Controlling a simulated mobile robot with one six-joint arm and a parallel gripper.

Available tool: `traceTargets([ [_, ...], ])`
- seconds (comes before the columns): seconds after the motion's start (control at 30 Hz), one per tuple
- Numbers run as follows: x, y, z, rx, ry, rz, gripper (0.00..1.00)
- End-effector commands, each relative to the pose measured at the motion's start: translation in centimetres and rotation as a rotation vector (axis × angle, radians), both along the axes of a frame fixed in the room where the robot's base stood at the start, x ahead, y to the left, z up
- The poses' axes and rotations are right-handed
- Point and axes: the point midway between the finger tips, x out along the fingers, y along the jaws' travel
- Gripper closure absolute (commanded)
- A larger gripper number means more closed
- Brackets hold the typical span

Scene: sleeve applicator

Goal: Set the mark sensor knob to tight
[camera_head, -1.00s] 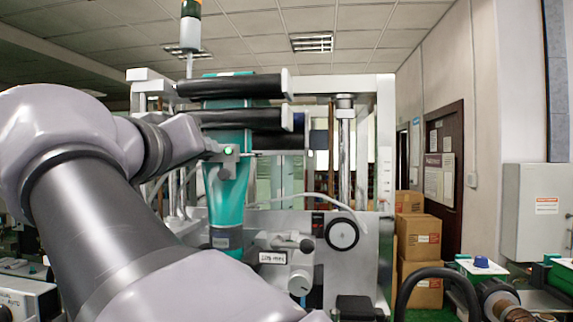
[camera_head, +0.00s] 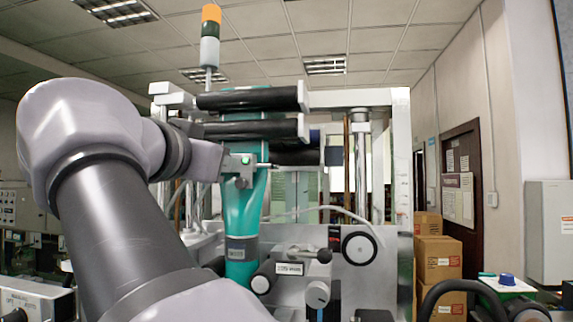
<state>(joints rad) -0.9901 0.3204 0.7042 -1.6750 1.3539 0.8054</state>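A small block with a lit green light (camera_head: 246,160) sits against the teal film sleeve (camera_head: 246,205), with a thin rod pointing right. It looks like a sensor, but I cannot read any marking on it. A grey round knob (camera_head: 317,293) is on the machine's lower front, below a small unreadable label plate (camera_head: 289,268). I cannot tell which knob is the mark sensor's or read its setting. My arm fills the left; its wrist points right and ends close to the green-lit block. I cannot make out my gripper's fingers.
A black-tipped lever (camera_head: 324,256), a black cylindrical part (camera_head: 263,277) and a black handwheel (camera_head: 359,248) crowd the machine front. Black rollers (camera_head: 253,99) span above. Cardboard boxes (camera_head: 438,262) stand at right. A blue knob (camera_head: 507,279) is on another unit.

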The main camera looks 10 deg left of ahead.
Motion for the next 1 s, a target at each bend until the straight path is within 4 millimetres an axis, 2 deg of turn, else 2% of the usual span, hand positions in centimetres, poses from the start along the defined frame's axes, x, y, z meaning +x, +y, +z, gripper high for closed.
traceTargets([
  [0.5, -0.01, -0.07, 0.11, 0.018, -0.003, 0.000, 1.00],
  [0.53, -0.01, -0.07, 0.11, 0.018, -0.003, 0.000, 0.68],
  [0.63, 0.00, -0.05, 0.08, 0.018, -0.003, 0.000, 0.50],
  [1.0, 0.07, -0.20, -0.01, 0.017, -0.002, -0.001, 0.50],
])
